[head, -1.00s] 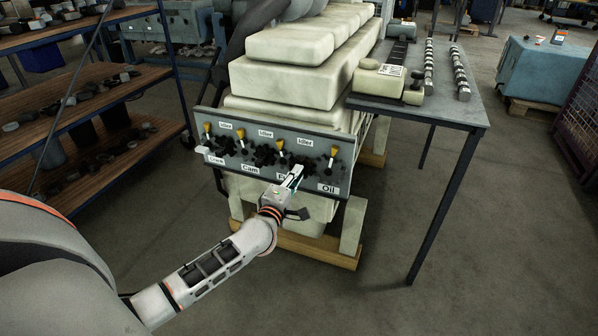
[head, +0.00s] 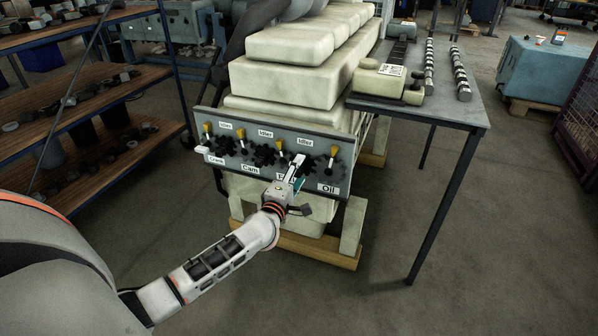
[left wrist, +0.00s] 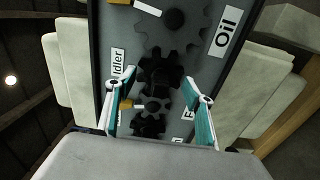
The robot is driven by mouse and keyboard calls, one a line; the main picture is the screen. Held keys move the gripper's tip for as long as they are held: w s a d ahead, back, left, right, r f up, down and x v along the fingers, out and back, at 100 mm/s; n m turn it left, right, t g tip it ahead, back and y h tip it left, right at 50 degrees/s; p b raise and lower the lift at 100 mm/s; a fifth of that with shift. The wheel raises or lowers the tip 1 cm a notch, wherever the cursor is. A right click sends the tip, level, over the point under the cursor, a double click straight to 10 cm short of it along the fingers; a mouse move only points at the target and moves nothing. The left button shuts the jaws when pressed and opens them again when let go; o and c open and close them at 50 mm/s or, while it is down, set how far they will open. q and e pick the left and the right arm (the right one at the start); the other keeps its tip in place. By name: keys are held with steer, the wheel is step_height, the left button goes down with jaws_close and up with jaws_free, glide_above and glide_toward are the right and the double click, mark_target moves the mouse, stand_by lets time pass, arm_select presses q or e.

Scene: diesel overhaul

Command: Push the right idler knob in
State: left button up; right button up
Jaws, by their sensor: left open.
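The grey gear panel (head: 345,183) on the engine front carries dark gears, yellow-tipped pointers and labels. The right Idler label (head: 305,142) is above my left gripper (head: 297,172), which hides the gear below it. In the left wrist view, the Idler label (left wrist: 118,62) is beside a dark idler gear (left wrist: 160,70) with a dark hub; a separate knob cannot be made out. My left gripper (left wrist: 163,88) is open, with its teal-padded fingers either side of this gear in the picture and nothing between them. Contact cannot be told. My right gripper is out of view.
The Oil label (head: 328,188) and its yellow-tipped pointer (head: 334,151) are right of the gripper. A grey table (head: 455,115) with camshafts stands to the right, wooden shelves (head: 80,90) to the left. The floor before the panel is clear.

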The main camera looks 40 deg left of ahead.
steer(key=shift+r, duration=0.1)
arm_select(q)
steer(key=shift+s+d, duration=0.1)
steer(key=shift+s, duration=0.2)
steer(key=p+v, duration=0.2)
steer(key=v, duration=0.3)
steer(key=shift+s+r, duration=0.2)
steer(key=shift+s+d+f, duration=0.1)
steer(key=shift+s+d, duration=0.1)
steer(key=shift+s, duration=0.3)
steer(key=shift+f, duration=0.1)
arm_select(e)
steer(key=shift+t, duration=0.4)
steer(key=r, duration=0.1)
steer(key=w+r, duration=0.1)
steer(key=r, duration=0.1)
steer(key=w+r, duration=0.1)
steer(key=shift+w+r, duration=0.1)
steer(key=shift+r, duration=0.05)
